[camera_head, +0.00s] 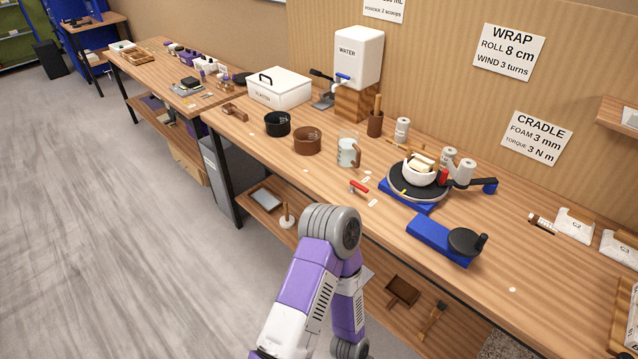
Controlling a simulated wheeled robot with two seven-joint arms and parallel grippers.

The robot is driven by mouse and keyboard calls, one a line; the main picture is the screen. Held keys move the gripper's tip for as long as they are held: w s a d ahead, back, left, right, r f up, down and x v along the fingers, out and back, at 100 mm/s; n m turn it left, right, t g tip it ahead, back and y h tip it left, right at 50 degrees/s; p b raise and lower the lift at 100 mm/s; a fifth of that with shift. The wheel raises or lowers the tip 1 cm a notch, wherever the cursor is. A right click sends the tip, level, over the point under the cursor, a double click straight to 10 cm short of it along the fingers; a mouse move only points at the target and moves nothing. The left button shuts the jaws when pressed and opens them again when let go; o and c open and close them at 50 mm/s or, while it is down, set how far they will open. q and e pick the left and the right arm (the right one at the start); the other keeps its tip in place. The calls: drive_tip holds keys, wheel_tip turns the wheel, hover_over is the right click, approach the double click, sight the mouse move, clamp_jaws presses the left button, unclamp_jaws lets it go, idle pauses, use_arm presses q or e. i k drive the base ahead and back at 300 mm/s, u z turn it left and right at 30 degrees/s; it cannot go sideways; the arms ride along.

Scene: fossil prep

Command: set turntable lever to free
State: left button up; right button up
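The turntable (405,188) is a dark round plate on a blue base, near the front edge of the long wooden bench. A white bowl (419,176) with pale pieces in it sits on the plate. A small red-handled lever (359,188) lies at the left of the turntable, close to the bench edge. Small white labels (373,203) lie beside it, too small to read, so I cannot tell which setting the lever is at. One of my purple and white arms rises in front of the bench, below the lever. Neither gripper is in view.
A blue device with a black crank disc (466,241) stands right of the turntable. A clear jug (348,152), a brown pot (307,141) and a black pot (277,124) stand to the left. The front right bench top is mostly clear.

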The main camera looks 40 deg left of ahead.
sight(354, 185)
drive_tip(key=u, duration=1.15)
drive_tip(key=k, duration=0.6)
drive_tip(key=u, duration=0.05)
drive_tip(key=i, duration=1.05)
drive_tip(key=z, duration=0.55)
